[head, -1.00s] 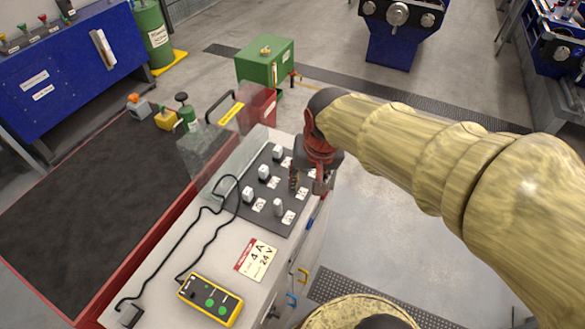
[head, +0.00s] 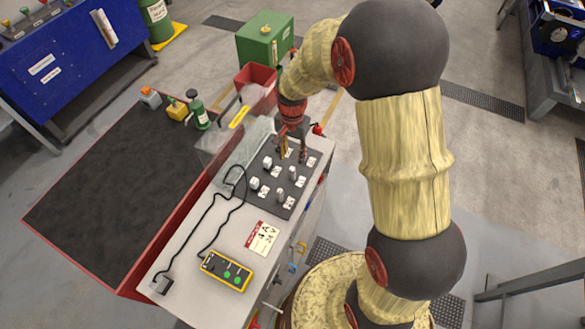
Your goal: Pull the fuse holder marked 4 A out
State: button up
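The dark fuse panel (head: 267,191) lies on the pale top of a cabinet, with white fuse holders in two rows, each beside a small white label. Two holders show in the left row, a nearer one (head: 255,183) and a farther one (head: 267,162). Two show in the right row, a nearer one (head: 279,195) and a farther one (head: 292,173). The labels are too small to read. My gripper (head: 293,152) points down over the far end of the panel, its fingers apart. It hides part of that end, and I cannot tell whether a holder stands between the fingers.
A sign (head: 262,238) on the cabinet top reads 4 A 24 V. A clear guard (head: 222,145) stands left of the panel. The dark runout table (head: 110,195) is mostly bare.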

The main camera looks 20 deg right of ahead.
aim_at(292, 169)
jog(key=shift+f, duration=0.15)
notch_tip(292, 169, down, 9)
jog(key=b, duration=0.5)
jog(key=shift+b, duration=0.35)
jog(key=shift+r, duration=0.2)
jog(key=shift+c, duration=1.2)
grip_shut()
jog(key=shift+r+p, duration=0.2)
jog(key=shift+p, duration=0.1)
dwell(0.6)
jog(key=shift+r+p, duration=2)
jog(key=shift+r, duration=0.8)
